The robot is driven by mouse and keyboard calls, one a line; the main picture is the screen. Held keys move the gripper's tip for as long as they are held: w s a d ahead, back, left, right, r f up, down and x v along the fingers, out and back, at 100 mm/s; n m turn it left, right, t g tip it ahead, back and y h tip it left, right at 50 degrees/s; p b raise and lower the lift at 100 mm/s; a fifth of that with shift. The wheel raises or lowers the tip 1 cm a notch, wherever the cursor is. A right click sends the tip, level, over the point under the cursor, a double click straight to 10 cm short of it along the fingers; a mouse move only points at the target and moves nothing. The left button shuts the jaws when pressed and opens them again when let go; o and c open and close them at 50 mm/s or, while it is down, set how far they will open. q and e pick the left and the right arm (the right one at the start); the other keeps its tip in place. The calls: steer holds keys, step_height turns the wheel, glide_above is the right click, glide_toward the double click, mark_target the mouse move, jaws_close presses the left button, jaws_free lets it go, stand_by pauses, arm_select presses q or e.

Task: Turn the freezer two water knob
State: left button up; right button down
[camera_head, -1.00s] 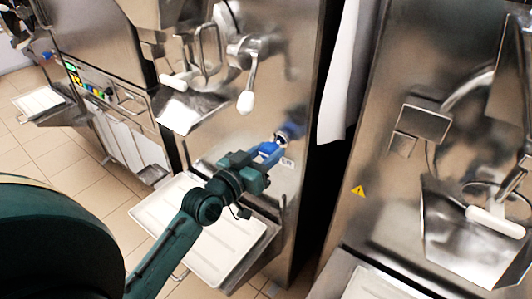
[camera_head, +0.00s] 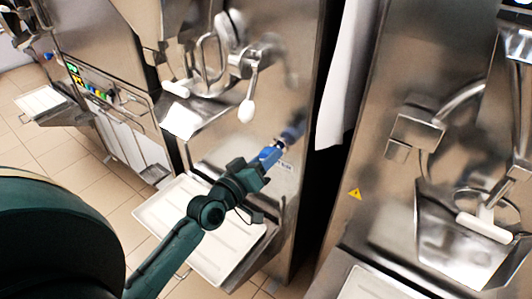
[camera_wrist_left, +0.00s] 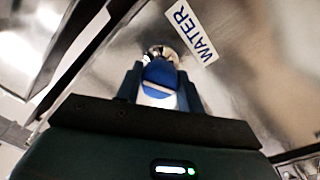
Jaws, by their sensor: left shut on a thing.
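The blue water knob (camera_head: 271,153) sticks out of the steel front of the middle freezer (camera_head: 235,160). In the left wrist view the knob (camera_wrist_left: 160,75) sits between my fingers, beside a label reading WATER (camera_wrist_left: 190,32). My left gripper (camera_head: 265,160) reaches up from the lower left and is shut on the knob; it also shows in the left wrist view (camera_wrist_left: 160,92). The fingers partly hide the knob's sides. My right gripper is not in view.
A white-lined tray (camera_head: 150,213) juts out below the knob. A lever with a white handle (camera_head: 247,110) hangs above it. Another freezer (camera_head: 400,200) stands right, past a dark gap with a white cloth (camera_head: 340,90). Tiled floor (camera_head: 85,190) lies at left.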

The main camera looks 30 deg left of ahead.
arm_select(q)
steer(key=shift+r+n, duration=0.1)
steer(key=shift+n, duration=0.5)
steer(key=shift+n+p, duration=0.45)
steer(key=shift+n, duration=1.55)
steer(key=shift+n+p, duration=0.3)
steer(key=shift+n, duration=0.5)
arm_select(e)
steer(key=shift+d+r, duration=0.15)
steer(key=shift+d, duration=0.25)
arm_select(q)
steer(key=o, duration=1)
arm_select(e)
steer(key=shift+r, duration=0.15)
